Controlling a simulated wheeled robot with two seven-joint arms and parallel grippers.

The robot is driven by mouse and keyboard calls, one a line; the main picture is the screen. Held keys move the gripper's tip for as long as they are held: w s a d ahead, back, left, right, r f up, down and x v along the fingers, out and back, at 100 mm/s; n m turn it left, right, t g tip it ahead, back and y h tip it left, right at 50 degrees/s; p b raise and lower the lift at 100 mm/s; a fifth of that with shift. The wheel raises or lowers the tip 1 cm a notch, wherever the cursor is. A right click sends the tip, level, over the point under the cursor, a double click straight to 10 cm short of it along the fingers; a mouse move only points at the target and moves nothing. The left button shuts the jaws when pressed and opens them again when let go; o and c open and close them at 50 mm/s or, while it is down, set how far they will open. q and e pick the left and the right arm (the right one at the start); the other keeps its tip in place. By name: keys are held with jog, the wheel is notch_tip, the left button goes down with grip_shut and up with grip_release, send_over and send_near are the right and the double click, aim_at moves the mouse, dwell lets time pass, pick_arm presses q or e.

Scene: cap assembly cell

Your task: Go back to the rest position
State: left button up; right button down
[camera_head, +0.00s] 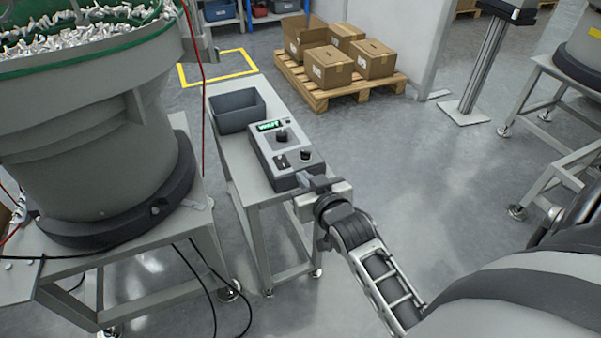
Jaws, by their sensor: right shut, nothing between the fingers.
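My right gripper (318,184) is shut and empty. It is at the near right corner of the control box (272,150), in front of its knobs; whether it touches the box I cannot tell. The box is grey with a lit green display, a dark knob in the upper part and further controls near the gripper. It stands on a narrow grey table. My right arm comes in from the lower right. My left gripper is not in view.
A dark grey bin (238,111) stands behind the box on the narrow table (222,92). A large bowl feeder (95,130) full of small parts fills the left. Cartons (328,68) sit on a wooden pallet (318,99) at the back. The floor right of the table is open.

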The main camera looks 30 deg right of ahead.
jog(key=s+a+f+n+g+y, duration=0.2)
jog(key=s+a+y, duration=0.1)
jog(key=s+a, duration=0.4)
jog(key=s+a+f+n+g+y+p, duration=0.1)
jog(key=s+a+f+n+y, duration=0.1)
jog(key=s+a, duration=0.5)
jog(key=shift+s+a+f+g+y, duration=0.3)
jog(key=shift+s+a+g+y, duration=0.15)
jog(key=shift+s, duration=0.4)
jog(key=shift+d, duration=0.1)
